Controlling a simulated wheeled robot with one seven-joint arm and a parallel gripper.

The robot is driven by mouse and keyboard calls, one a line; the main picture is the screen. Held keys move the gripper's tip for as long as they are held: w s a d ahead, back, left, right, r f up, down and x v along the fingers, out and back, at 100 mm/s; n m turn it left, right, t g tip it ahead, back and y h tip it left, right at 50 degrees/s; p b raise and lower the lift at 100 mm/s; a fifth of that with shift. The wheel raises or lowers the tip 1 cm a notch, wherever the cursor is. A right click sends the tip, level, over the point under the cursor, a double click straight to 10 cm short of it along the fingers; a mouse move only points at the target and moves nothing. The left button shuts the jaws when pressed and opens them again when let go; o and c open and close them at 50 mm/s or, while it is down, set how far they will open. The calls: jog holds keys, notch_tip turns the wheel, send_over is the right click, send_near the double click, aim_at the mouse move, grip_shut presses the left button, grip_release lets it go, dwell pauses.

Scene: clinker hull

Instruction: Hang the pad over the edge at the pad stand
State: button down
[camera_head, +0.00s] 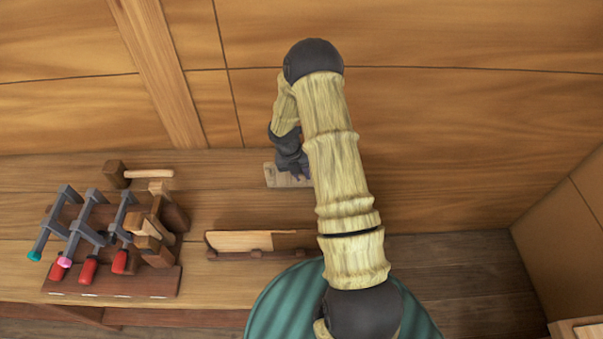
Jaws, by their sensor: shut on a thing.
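My gripper (298,176) is dark and points down at the back of the bench, partly behind my own arm. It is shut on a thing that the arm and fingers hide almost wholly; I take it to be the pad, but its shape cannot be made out. A small pale flat block (272,176) lies on the bench right beside and under the fingers. I cannot tell whether it is the pad stand, or whether the held thing touches it.
A dark rack (110,282) with several clamps with red, pink and teal ends stands at the left. A wooden mallet (116,174) lies behind it. A long low holder with a pale board (235,241) lies at the front edge. The planked wall (450,110) rises close behind the gripper.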

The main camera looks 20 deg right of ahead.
jog(key=shift+f, duration=0.2)
jog(key=c, duration=1.2)
grip_release()
jog(key=shift+c, duration=0.2)
jog(key=b+v, duration=0.3)
jog(key=v, duration=1.4)
jog(key=shift+r+b, duration=0.2)
jog(key=shift+b, duration=0.2)
jog(key=shift+a, duration=0.1)
